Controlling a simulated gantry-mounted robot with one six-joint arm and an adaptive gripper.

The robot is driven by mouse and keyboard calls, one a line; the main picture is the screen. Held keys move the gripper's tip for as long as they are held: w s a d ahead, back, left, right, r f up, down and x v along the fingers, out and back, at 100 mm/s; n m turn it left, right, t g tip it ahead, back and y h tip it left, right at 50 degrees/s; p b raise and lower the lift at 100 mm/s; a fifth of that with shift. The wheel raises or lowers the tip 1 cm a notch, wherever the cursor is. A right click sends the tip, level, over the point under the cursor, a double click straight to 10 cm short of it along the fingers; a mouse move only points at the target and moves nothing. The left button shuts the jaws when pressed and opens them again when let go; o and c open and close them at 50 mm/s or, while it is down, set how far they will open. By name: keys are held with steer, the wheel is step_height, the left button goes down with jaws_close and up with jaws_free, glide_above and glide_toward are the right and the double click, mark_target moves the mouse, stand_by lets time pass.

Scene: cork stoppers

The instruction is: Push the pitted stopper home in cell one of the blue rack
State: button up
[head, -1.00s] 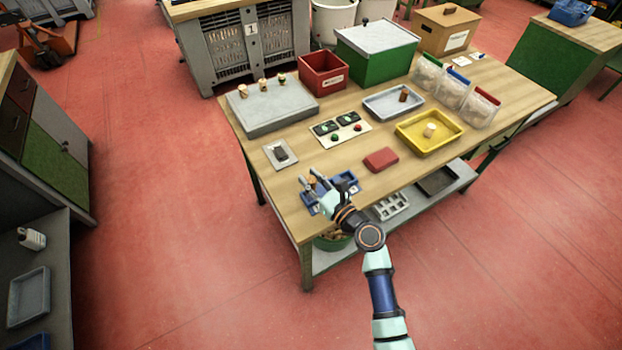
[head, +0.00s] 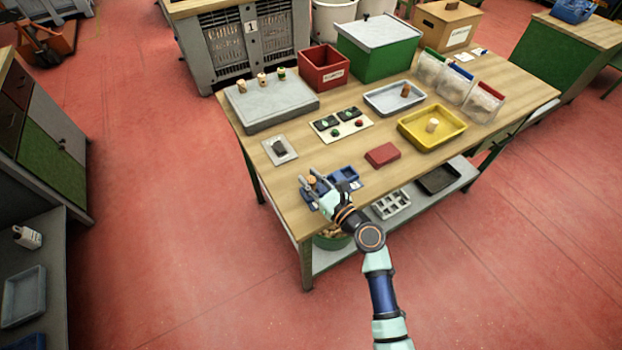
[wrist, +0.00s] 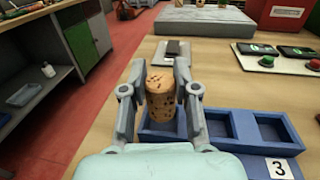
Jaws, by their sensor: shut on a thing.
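The blue rack (head: 349,174) lies near the front left edge of the table. In the wrist view the rack (wrist: 237,113) shows a row of cells, the two to the right empty. My gripper (head: 311,183) is over the rack's left end. In the wrist view my gripper (wrist: 161,85) is shut on a pitted cork stopper (wrist: 160,98), one finger on each side. The stopper is upright, speckled with dark pits, with its lower end at the leftmost visible cell. I cannot tell whether it touches the cell floor. A label reading 3 (wrist: 279,169) sits at the rack's front right.
Three stoppers stand on a grey slab (head: 283,112) at the back left. A red block (head: 382,155) and a yellow tray (head: 457,120) with a stopper are to the right.

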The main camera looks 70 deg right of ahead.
steer(key=shift+f+b, duration=1.1)
steer(key=shift+f, duration=0.35)
stand_by(1.1)
steer(key=o, duration=0.8)
steer(key=v, duration=1.2)
steer(key=shift+a, duration=0.1)
